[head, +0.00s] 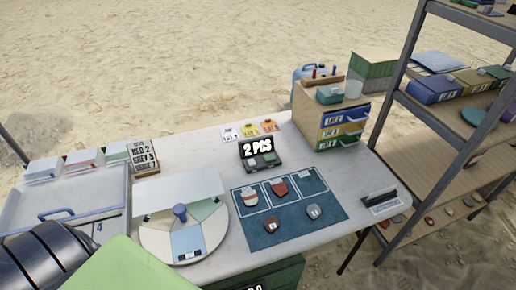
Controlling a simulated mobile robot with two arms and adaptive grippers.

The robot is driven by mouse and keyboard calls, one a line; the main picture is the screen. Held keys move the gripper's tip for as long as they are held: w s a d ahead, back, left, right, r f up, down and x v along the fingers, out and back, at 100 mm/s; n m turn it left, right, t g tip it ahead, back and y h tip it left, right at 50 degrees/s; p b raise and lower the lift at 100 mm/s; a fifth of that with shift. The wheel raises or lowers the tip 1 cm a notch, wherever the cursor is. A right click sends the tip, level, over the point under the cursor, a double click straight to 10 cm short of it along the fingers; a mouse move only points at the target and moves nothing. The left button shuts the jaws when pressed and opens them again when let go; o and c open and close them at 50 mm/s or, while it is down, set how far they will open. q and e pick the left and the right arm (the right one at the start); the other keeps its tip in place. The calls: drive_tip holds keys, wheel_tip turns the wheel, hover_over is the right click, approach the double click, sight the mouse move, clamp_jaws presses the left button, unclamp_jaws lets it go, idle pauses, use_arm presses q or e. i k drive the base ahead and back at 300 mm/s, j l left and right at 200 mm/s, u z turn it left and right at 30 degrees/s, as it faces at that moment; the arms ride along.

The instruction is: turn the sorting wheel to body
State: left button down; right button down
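The sorting wheel (154,241) is a round pale disc at the front left of the table. A blue knob (180,211) stands at its centre. Wedges in light blue, pale green and beige show on it. The light blue wedge (187,239) faces the front, with a small label at its outer edge that is too small to read. A pale upright panel (182,188) covers the back of the wheel. Neither of my grippers shows, and nothing is seen touching the wheel or knob.
A blue mat (262,242) with several sherds lies right of the wheel. Behind it stands a dark case (260,155) reading "2 PCS". A drawer box (335,118) is at the back right, a shelf rack (395,100) beyond. A tray (98,202) is at left.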

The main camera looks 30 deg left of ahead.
sight(182, 234)
drive_tip(key=k+j+u, duration=0.1)
drive_tip(key=u, duration=1.55)
